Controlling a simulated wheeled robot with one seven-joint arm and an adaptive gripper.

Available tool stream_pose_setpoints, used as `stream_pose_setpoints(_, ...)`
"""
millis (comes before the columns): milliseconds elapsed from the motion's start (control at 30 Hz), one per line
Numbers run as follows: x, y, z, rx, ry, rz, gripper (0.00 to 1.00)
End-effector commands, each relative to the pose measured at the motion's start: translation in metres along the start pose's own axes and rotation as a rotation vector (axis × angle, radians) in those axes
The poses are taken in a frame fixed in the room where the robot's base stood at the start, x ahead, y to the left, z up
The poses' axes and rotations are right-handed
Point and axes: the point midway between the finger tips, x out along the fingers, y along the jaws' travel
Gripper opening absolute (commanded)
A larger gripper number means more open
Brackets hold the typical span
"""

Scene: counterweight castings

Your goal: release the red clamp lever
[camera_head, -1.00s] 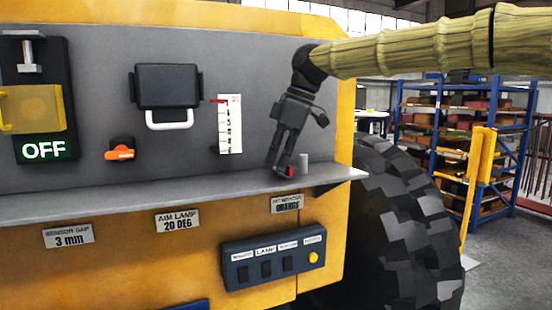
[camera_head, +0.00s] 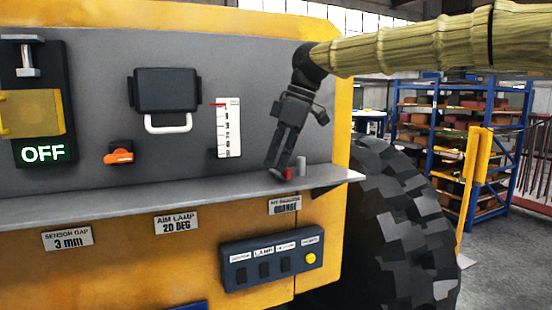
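A small red piece (camera_head: 287,173), which looks like the clamp lever, shows at the shelf beside a short grey post (camera_head: 301,163). My gripper (camera_head: 279,168) comes down from the upper right, dark and tilted, with its fingertips right at the red piece. The fingers hide part of it. From this view I cannot tell whether they touch it, stand around it or are closed on it.
The grey shelf (camera_head: 120,202) runs along the yellow machine. Behind it on the panel are a white scale (camera_head: 228,128), an orange knob (camera_head: 118,153), a black box with a white handle (camera_head: 167,90) and a green OFF display (camera_head: 43,153). A large tyre (camera_head: 400,230) stands right.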

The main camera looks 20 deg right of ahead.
Motion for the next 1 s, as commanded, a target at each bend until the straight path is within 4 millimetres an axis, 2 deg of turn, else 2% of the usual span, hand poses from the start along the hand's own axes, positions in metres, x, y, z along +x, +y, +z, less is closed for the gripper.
stream_pose_setpoints(33, -0.011, 0.002, -0.001, 0.001, 0.000, 0.003, 0.00)
stream_pose_setpoints(500, -0.077, 0.010, -0.006, -0.001, 0.001, 0.003, 0.00)
stream_pose_setpoints(700, -0.088, 0.011, -0.005, 0.000, 0.001, 0.003, 0.00)
stream_pose_setpoints(1000, -0.089, 0.011, -0.005, -0.001, 0.001, 0.003, 0.00)
